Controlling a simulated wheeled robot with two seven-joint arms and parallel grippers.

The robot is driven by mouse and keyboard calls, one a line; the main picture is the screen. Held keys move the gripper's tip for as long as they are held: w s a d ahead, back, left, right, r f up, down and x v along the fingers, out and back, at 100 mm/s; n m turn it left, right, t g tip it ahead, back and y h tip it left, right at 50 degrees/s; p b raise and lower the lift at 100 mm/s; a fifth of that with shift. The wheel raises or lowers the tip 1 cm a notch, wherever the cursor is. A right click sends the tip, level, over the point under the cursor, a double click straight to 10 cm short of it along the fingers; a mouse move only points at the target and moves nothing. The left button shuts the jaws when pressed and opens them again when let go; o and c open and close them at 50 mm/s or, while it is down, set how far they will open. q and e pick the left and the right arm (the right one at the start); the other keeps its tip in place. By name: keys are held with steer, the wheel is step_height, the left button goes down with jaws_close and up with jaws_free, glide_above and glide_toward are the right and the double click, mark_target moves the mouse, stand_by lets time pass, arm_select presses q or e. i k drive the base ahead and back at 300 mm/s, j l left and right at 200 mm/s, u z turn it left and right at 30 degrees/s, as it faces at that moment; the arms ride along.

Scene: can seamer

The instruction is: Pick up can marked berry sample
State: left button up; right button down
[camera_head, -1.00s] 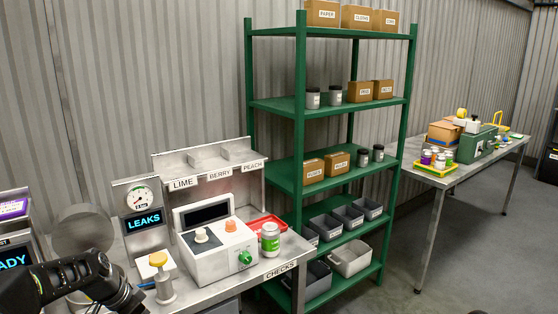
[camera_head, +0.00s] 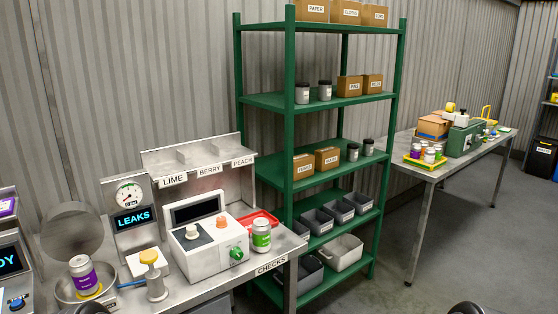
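A can with a purple label and silver top (camera_head: 84,277) stands upright in a round metal pan at the lower left of the bench; its label text is too small to read. A can with a green label (camera_head: 261,235) stands at the bench's right side, beside the white machine. More cans, some purple (camera_head: 415,151), stand in a yellow tray (camera_head: 427,162) on the far table. Only dark rounded parts of my arms show at the bottom edge. Neither gripper's fingers are in view, and no can is seen held.
The white machine (camera_head: 207,250) with a green knob stands mid-bench, with a yellow-topped post (camera_head: 149,257) to its left. A LIME, BERRY, PEACH rack (camera_head: 209,171) stands behind it, empty where visible. A red tray (camera_head: 258,219) lies near it. A green shelf (camera_head: 289,130) stands to the right.

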mark_target(83, 272)
steer(key=u, duration=1.3)
